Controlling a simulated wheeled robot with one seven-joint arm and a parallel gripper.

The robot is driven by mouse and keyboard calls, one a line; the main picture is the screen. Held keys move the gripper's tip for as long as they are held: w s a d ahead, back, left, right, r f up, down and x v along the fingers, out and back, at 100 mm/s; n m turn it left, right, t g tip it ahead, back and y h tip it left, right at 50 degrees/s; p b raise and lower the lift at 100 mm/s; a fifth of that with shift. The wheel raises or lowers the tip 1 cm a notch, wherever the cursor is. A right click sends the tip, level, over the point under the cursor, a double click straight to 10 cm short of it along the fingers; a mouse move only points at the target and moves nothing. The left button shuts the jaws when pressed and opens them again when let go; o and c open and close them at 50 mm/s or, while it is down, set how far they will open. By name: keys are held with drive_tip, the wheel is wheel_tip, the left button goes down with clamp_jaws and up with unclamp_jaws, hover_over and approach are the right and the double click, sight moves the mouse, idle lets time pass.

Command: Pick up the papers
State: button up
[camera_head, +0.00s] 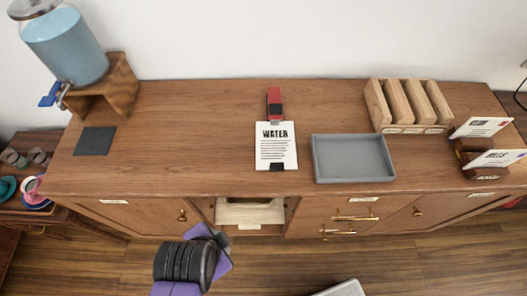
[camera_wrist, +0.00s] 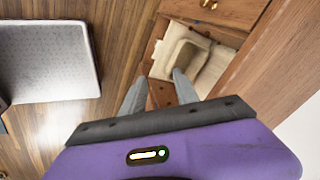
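Cream papers (camera_head: 250,213) lie in an open compartment in the middle of the wooden cabinet front. In the wrist view the papers (camera_wrist: 212,75) lie in the compartment beyond my fingertips, with a beige, tray-like shape (camera_wrist: 186,58) among them. My gripper (camera_wrist: 160,75) has its two grey fingers apart, with nothing seen between them. In the head view my gripper (camera_head: 222,238) is in front of and below the compartment, apart from the papers. A printed WATER sheet (camera_head: 276,150) stands on the cabinet top with a red-and-black clip (camera_head: 274,101) behind it.
The cabinet top (camera_head: 200,130) also carries a grey tray (camera_head: 352,176), a wooden slotted rack (camera_head: 407,103), card holders at right and a blue water dispenser (camera_head: 68,48) at left. Brass handles (camera_head: 357,218) stick out beside the compartment. A whitish object (camera_wrist: 45,60) lies on the floor.

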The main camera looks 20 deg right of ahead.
drive_tip(key=w+d+r+m, duration=0.1)
drive_tip(key=w+d, duration=0.1)
drive_tip(key=w, duration=0.1)
drive_tip(key=w+d+r+m+g, duration=0.1)
drive_tip(key=w+d, duration=0.1)
drive_tip(key=w, duration=0.1)
drive_tip(key=w+d+r+m+g+h, duration=0.1)
drive_tip(key=w+d+r, duration=0.1)
drive_tip(key=w+d, duration=0.1)
drive_tip(key=shift+w+r+m, duration=0.1)
drive_tip(key=shift+w+m, duration=0.2)
drive_tip(key=shift+w, duration=0.3)
drive_tip(key=m+g+h, duration=0.2)
drive_tip(key=m, duration=0.2)
approach(278, 164)
drive_tip(key=f, duration=0.2)
drive_tip(key=shift+s+d+f, duration=0.3)
drive_tip(key=shift+d+f, duration=0.35)
drive_tip(key=shift+d, duration=0.05)
drive_tip(key=p+x, duration=0.1)
drive_tip(key=x, duration=0.4)
drive_tip(key=shift+w+d+f, duration=0.15)
drive_tip(key=shift+w+f, duration=0.05)
drive_tip(key=shift+f, duration=0.15)
drive_tip(key=shift+c, duration=0.5)
clamp_jaws()
